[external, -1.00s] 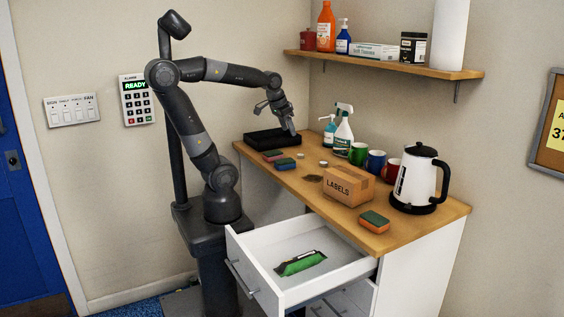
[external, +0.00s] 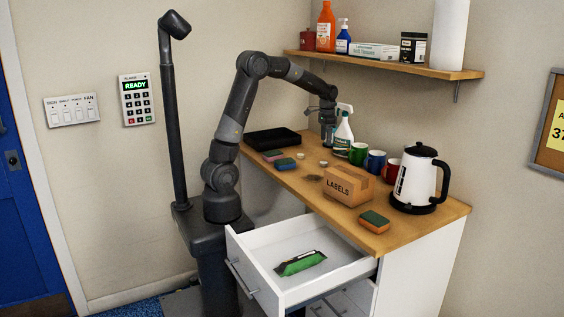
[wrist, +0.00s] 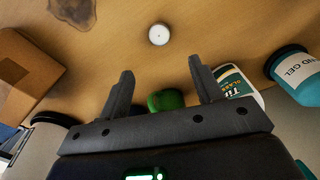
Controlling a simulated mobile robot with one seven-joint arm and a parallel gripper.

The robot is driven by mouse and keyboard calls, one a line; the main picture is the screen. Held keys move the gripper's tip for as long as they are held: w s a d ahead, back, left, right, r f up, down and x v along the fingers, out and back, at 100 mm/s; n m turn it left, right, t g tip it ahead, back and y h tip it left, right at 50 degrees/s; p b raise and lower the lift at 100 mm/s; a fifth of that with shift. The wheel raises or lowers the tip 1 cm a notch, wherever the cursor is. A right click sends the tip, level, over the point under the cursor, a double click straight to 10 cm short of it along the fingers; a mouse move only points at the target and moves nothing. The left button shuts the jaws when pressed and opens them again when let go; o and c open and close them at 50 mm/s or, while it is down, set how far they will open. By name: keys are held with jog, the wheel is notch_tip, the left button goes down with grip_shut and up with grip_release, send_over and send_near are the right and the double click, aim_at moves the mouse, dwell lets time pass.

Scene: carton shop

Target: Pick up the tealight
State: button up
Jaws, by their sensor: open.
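The tealight (wrist: 158,34) is a small round white candle on the wooden counter, near the top middle of the wrist view. In the external view it appears as a tiny pale disc (external: 323,163) on the counter. My gripper (wrist: 160,70) is open and empty, with its two dark fingers apart. The tealight lies beyond the fingertips, roughly centred between them, and is not touched. In the external view my gripper (external: 327,139) is above the back of the counter, next to the spray bottle (external: 343,133).
A LABELS carton (external: 347,186), mugs (external: 376,161) and a kettle (external: 416,180) stand to the right. A black tray (external: 272,141) and sponges (external: 285,164) are at left. A gel bottle (wrist: 295,75) is close by my gripper. The drawer (external: 340,262) is open.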

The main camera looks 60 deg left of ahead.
send_over(324, 162)
jog(key=f, duration=0.5)
jog(key=shift+w+d+f, duration=0.15)
jog(key=shift+w+f, duration=0.05)
jog(key=f, duration=0.5)
jog(key=shift+s+f, duration=0.35)
jog(key=shift+f, duration=0.05)
jog(key=c, duration=1.1)
